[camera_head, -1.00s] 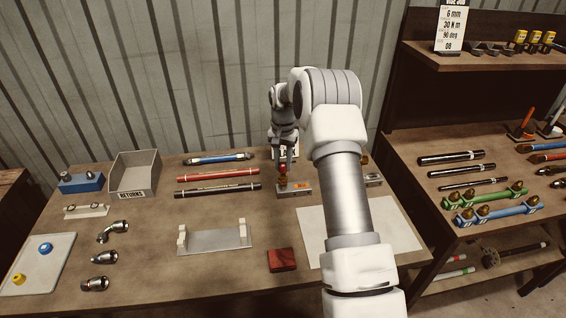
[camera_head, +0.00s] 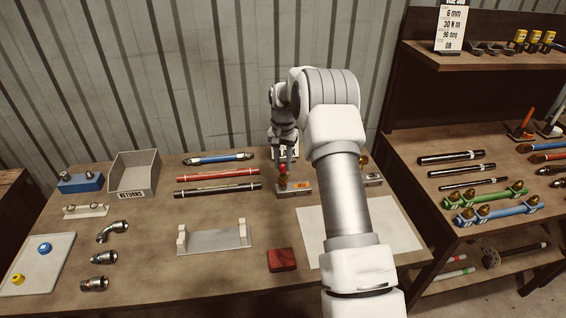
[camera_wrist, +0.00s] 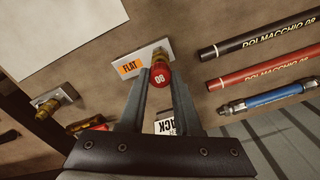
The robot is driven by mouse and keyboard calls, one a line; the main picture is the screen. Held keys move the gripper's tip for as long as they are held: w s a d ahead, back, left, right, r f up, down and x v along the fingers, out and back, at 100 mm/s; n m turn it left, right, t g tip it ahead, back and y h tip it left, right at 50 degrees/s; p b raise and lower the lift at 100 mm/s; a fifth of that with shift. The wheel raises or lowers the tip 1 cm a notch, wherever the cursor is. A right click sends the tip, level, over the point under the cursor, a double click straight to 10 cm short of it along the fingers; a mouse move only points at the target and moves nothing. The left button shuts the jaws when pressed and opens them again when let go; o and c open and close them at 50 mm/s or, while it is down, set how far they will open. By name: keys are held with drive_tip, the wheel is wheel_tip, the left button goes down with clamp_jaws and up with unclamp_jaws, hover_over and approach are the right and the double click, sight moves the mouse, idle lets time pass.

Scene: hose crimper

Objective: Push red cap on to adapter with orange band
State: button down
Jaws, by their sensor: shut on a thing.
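My gripper (camera_head: 284,166) is shut on the red cap (camera_wrist: 160,76), which is marked 08 and sits between the two fingertips (camera_wrist: 160,72) in the wrist view. In the head view the cap shows small and red (camera_head: 283,169) below the fingers. A brass adapter (camera_wrist: 159,57) is right behind the cap in the wrist view, lined up with it. The adapter stands at a grey metal block (camera_wrist: 149,52) with an orange label reading FLAT (camera_wrist: 128,68). Cap and adapter appear to touch; I cannot tell how far the cap is on. No separate orange band on the adapter is clear.
Black (camera_head: 220,191), red (camera_head: 218,174) and blue (camera_head: 218,158) hoses lie left of the block. A second block with a brass fitting (camera_wrist: 47,108) stands on the other side. A white sheet (camera_head: 400,235) and a dark red pad (camera_head: 282,260) lie in front.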

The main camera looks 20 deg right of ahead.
sight(283, 166)
drive_tip(key=shift+f+b, duration=0.8)
drive_tip(key=shift+f, duration=0.4)
drive_tip(key=shift+f, duration=0.2)
drive_tip(key=c, duration=0.5)
unclamp_jaws()
wheel_tip(283, 166, up, 18)
drive_tip(key=shift+f+b, duration=0.25)
drive_tip(key=shift+b, duration=0.1)
